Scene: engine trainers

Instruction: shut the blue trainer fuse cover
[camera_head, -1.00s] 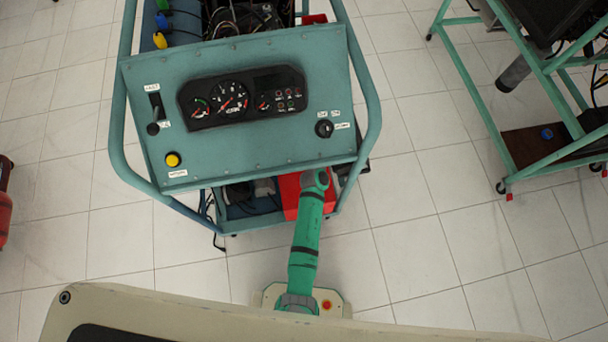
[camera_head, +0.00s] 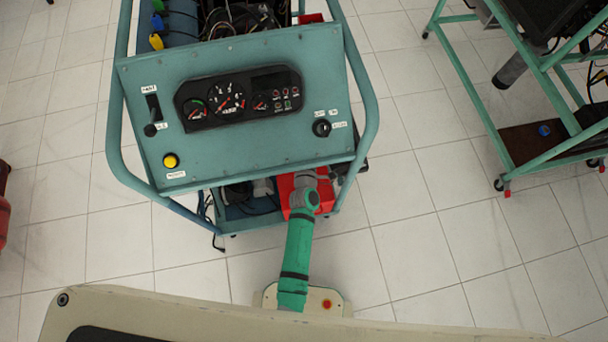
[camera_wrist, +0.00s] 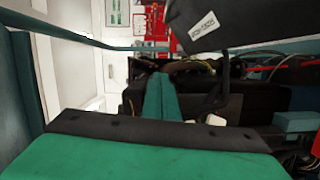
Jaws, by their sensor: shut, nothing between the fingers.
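The blue-green trainer (camera_head: 230,145) stands ahead of me with its gauge panel facing up. My arm reaches in under the panel's lower right edge, so my gripper is hidden in the head view. In the wrist view my gripper (camera_wrist: 161,78) shows as green fingers shut together, empty, pointing into the trainer's bay. A black lid with a white label (camera_wrist: 204,24), apparently the fuse cover, stands raised and tilted at upper right, beyond and right of the fingertips. A gap shows between it and the fingers. Its hinge is not clear.
Black parts and loose cables (camera_wrist: 260,68) lie around the fingers. A teal frame bar (camera_wrist: 80,38) crosses at upper left. In the head view a second green-framed stand (camera_head: 545,140) is at right. Tiled floor between them is clear.

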